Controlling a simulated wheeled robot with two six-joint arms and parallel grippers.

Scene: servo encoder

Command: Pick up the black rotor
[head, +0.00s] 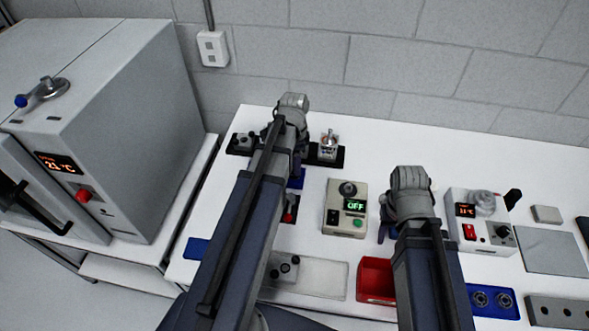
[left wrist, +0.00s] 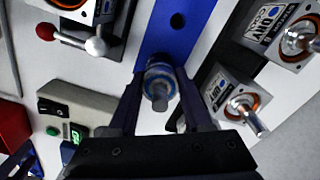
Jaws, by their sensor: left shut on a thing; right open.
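My left gripper (left wrist: 158,92) is shut on a small round part with a blue ring and a grey shaft, seen end-on in the left wrist view; I take it for the black rotor (left wrist: 160,84), though the fingers hide much of its body. It shows in front of a blue board (left wrist: 182,22) with a dark hole; whether it touches the board I cannot tell. In the head view my left gripper (head: 297,166) is largely hidden under its arm, and the rotor cannot be made out. My right gripper (head: 384,232) is open, beside the control box, partly hidden by its wrist.
Metal motors with orange rings (left wrist: 232,98) stand right of the gripper on black mounts. A lever with a red knob (left wrist: 46,32) is at left. The control box reading OFF (head: 345,208), a red bin (head: 375,281) and an oven (head: 120,130) surround the work area.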

